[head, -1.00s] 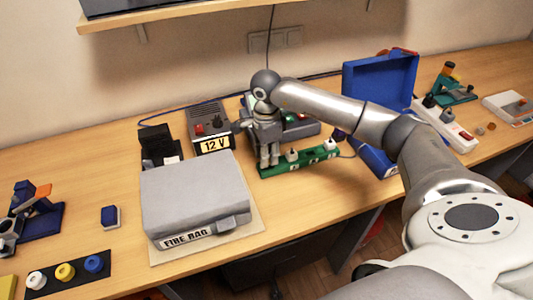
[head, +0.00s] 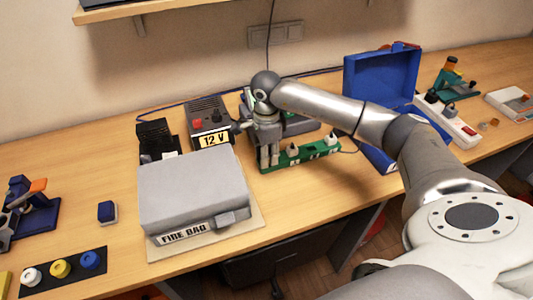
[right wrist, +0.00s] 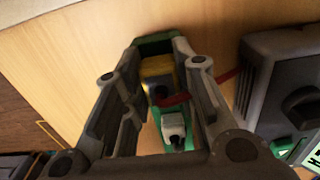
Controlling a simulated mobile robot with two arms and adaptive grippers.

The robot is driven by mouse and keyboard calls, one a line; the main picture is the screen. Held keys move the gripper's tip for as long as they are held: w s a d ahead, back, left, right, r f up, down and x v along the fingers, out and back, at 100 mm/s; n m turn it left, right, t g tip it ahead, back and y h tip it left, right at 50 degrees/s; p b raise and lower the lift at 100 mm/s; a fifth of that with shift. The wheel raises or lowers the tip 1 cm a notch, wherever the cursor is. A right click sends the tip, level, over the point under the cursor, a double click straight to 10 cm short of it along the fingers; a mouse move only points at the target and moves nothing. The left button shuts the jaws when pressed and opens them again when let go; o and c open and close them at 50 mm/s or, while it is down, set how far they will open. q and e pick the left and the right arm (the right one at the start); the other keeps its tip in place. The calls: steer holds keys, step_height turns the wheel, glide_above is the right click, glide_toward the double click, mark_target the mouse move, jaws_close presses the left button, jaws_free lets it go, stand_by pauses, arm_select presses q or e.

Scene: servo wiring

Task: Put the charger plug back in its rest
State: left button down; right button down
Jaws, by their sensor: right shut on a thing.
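My right gripper (head: 268,162) is over the left end of the green strip (head: 317,153), fingers pointing down. In the right wrist view, the gripper (right wrist: 158,52) is shut on a yellow block that looks like the charger plug (right wrist: 157,72), with a dark part and a red lead at its near side. The green strip (right wrist: 153,42) shows under and around the plug. I cannot tell whether the plug is seated in the strip or just above it. The fingers hide the plug in the head view. My left gripper is not in view.
A grey 12 V box (head: 208,124) stands close left of the gripper. A white plug (head: 293,148) stands on the strip to the right. The grey fire bag (head: 193,187) is in front on the left, the open blue case (head: 380,80) on the right.

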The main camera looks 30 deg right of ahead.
steer(key=shift+s+f, duration=0.1)
steer(key=shift+f, duration=0.15)
steer(key=c, duration=1.1)
jaws_free()
steer(key=shift+r, duration=0.2)
step_height(320, 180, up, 12)
steer(key=shift+f, duration=0.2)
